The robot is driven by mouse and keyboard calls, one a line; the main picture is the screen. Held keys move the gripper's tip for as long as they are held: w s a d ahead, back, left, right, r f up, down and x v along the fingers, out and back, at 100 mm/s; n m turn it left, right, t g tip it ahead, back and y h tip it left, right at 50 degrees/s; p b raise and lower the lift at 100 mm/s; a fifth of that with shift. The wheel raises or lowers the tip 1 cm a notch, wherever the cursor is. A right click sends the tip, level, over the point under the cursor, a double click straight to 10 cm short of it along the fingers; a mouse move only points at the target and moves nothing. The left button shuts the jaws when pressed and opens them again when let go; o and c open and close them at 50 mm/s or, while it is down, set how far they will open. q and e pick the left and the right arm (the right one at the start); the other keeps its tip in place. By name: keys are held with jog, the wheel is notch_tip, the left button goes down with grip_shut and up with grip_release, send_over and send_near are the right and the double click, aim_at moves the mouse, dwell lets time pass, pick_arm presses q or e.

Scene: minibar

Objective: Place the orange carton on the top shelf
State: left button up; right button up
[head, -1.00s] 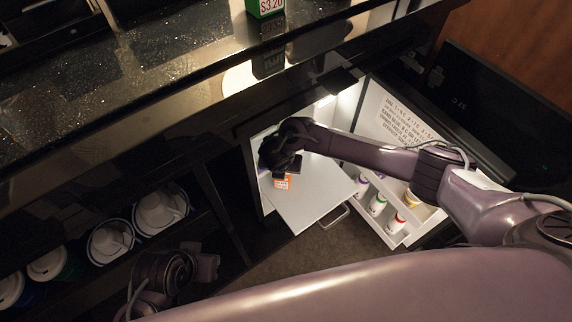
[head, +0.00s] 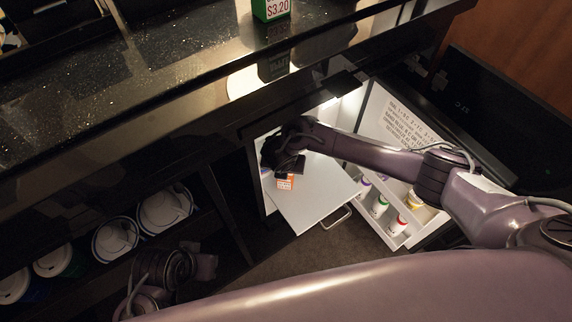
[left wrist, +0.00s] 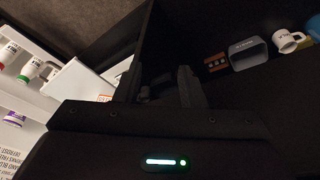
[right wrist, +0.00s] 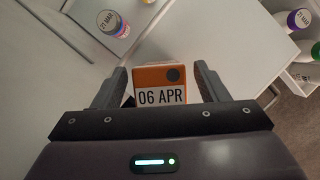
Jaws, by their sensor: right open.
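The orange carton (head: 285,182) is inside the open fridge, against the pale panel below my right gripper (head: 284,166). In the right wrist view the carton (right wrist: 161,80), labelled "06 APR", sits between the two spread fingers of my right gripper (right wrist: 158,76). The fingers are open, with a visible gap on each side of the carton. The gripper partly hides the carton in the head view. I cannot make out the top shelf clearly.
A white fridge door (head: 398,126) stands open at right, with bottles (head: 379,206) in its rack. A pale panel (head: 312,194) with a handle lies at the fridge mouth. A black counter (head: 170,75) overhangs it. White cups (head: 165,208) stand on a dark shelf at left.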

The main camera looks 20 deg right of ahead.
jog(key=shift+p+v, duration=0.3)
jog(key=shift+v, duration=0.75)
pick_arm(q)
jog(key=a, duration=0.1)
jog(key=s+a+r+g+p, duration=0.1)
jog(key=a+g+y, duration=0.1)
jog(key=shift+s+a+r+n+p, duration=0.1)
jog(key=shift+s+r+n+p, duration=0.1)
jog(key=shift+s+n+p, duration=0.15)
pick_arm(e)
jog(key=s+a, duration=0.5)
jog(key=s, duration=0.5)
jog(key=shift+s+f, duration=0.3)
